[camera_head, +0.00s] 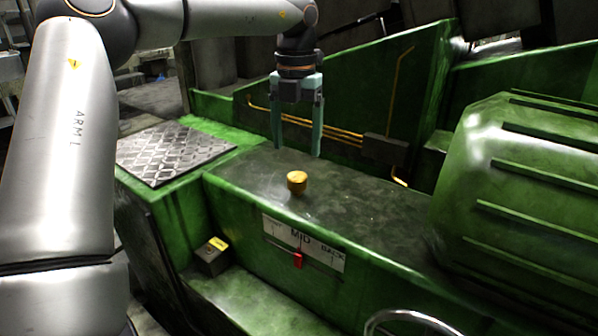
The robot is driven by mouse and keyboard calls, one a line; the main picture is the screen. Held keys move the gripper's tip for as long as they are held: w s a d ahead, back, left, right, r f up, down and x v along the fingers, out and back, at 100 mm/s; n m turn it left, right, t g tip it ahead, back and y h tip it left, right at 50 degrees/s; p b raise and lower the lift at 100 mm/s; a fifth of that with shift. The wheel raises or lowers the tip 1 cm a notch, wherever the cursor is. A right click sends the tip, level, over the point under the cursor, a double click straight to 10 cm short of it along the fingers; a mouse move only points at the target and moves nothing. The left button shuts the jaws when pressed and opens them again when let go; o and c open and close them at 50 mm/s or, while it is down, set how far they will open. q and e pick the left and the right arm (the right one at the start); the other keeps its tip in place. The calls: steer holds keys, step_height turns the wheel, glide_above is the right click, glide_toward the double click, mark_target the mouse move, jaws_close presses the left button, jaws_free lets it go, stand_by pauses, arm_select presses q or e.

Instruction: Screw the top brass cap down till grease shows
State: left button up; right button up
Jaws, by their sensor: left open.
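A small ridged brass cap (297,182) sits upright on the dark top surface of the green machine (340,200), near its front edge. My left gripper (297,150) hangs above the cap and points down. Its two teal fingers are spread apart with nothing between them. The fingertips appear above or behind the cap and do not visibly touch it. Whether any grease shows around the cap is too small to tell. My right gripper is not in view.
A ribbed green motor housing (520,180) stands on the right. Brass pipes (320,130) run along the back wall to a dark block (385,148). A label plate with a red slider (298,260) is on the front face. A metal tread plate (172,152) lies left. A handwheel (415,320) shows at the bottom.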

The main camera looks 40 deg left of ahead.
mark_target(297, 176)
arm_select(q)
step_height(297, 176, down, 8)
steer(key=shift+r, duration=0.25)
steer(key=shift+c, duration=0.4)
jaws_close()
